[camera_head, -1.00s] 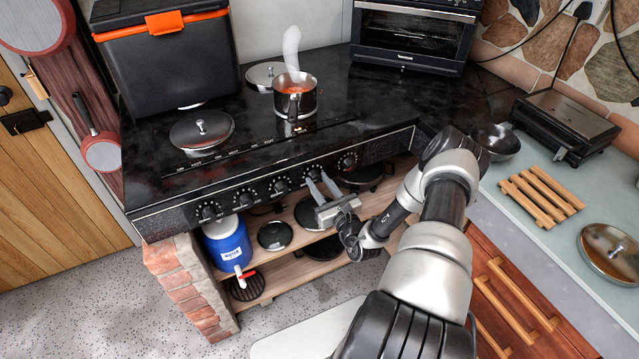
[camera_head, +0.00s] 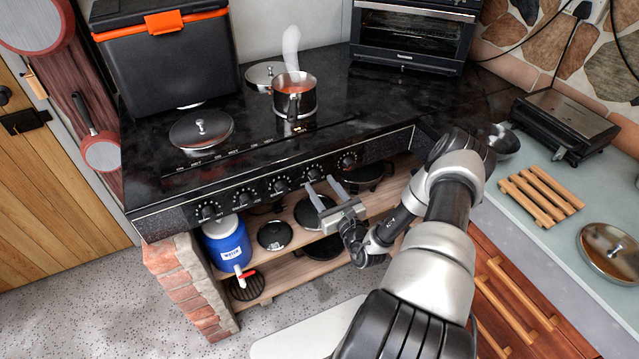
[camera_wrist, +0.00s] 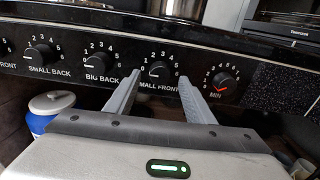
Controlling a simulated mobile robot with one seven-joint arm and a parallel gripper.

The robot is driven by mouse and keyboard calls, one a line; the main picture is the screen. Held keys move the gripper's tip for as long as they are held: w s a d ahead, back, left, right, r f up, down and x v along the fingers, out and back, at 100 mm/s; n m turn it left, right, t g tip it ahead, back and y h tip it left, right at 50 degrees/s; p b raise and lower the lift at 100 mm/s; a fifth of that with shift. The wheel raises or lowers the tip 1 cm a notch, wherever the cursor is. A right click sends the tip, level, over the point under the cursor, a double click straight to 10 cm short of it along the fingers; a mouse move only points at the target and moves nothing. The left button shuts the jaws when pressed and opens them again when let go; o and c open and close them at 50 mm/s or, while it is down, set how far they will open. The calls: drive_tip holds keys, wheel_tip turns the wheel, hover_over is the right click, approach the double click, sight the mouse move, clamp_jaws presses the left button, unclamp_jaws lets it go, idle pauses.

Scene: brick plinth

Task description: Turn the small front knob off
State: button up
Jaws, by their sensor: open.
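The small front knob (camera_wrist: 159,70) is black, on the stove's dark front panel. In the wrist view it shows between my fingertips, its dial numbers around it and the first letter of its label covered by my left finger. Its pale pointer looks turned to the left, near the low end of the dial; the exact setting is hard to read. In the head view the knob (camera_head: 314,173) is the second from the right. My gripper (camera_wrist: 160,77) is open and empty. In the head view my gripper (camera_head: 321,182) is just in front of and below the knob, seemingly clear of it.
The big back knob (camera_wrist: 100,64) is to the left and the MIN knob (camera_wrist: 221,83) close on the right. A steaming pot (camera_head: 294,97) stands on the stovetop. Below the panel, open shelves hold dark pans and a blue water jug (camera_head: 228,246).

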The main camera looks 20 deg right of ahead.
drive_tip(key=s, duration=1.5)
drive_tip(key=shift+d, duration=0.25)
